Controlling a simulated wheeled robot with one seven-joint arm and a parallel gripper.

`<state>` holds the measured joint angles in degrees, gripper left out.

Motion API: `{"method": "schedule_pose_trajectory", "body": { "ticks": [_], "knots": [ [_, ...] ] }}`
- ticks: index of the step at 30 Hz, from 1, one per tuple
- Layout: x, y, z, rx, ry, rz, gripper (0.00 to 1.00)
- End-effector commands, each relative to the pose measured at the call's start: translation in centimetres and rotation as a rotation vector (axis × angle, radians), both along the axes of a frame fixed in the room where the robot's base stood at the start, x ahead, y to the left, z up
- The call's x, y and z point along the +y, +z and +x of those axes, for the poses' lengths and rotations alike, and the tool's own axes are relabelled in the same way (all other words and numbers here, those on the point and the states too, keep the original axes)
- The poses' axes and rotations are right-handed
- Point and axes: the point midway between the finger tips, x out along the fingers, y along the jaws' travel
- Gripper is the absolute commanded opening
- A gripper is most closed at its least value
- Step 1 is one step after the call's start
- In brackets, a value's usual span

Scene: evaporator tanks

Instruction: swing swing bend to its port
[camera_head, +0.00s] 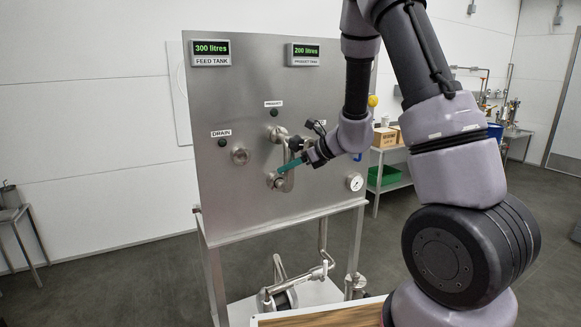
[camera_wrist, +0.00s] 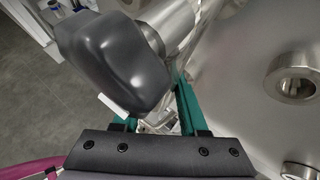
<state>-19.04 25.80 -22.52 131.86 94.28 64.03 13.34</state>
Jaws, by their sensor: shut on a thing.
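The swing bend (camera_head: 287,181) is a shiny metal pipe on the front of the steel panel (camera_head: 240,95). It runs between an upper fitting near the PRODUCT label (camera_head: 273,104) and a lower end. My gripper (camera_head: 283,168) has teal fingers and is shut on the bend, reaching in from the right. In the wrist view, a dark grey rounded grip (camera_wrist: 112,60) and metal pipe (camera_wrist: 170,20) lie by the fingers. The gripper hides part of the bend, so I cannot tell how its lower end sits. The DRAIN port (camera_head: 239,155) is uncovered at left.
Open ports (camera_wrist: 293,77) show at the right of the wrist view. A round gauge (camera_head: 354,183) is low on the panel. Pipework (camera_head: 298,283) stands below. A shelf with a green crate (camera_head: 384,176) is behind my arm.

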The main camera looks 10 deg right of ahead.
Motion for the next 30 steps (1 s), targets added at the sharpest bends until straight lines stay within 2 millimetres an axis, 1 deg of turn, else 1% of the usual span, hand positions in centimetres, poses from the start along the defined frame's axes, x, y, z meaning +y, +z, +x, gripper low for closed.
{"method": "schedule_pose_trajectory", "body": {
  "ticks": [1,8,9,11,12,23,26,30],
  "knots": [
    [0.2,-0.1,-0.2,0.003,0.006,0.0,0.0],
    [0.2,-0.2,-0.2,0.004,0.006,0.001,0.0],
    [0.2,-0.2,-0.2,0.005,0.006,0.0,0.46],
    [0.2,-0.2,-0.2,0.005,0.006,0.0,0.69],
    [0.2,-0.1,-0.2,0.004,0.005,0.0,0.72],
    [-0.3,0.2,-0.3,0.001,0.002,0.0,0.72],
    [-1.2,0.9,-0.9,0.0,-0.001,0.001,0.72],
    [-3.0,2.4,-2.3,-0.001,-0.003,0.002,0.72]
  ]
}}
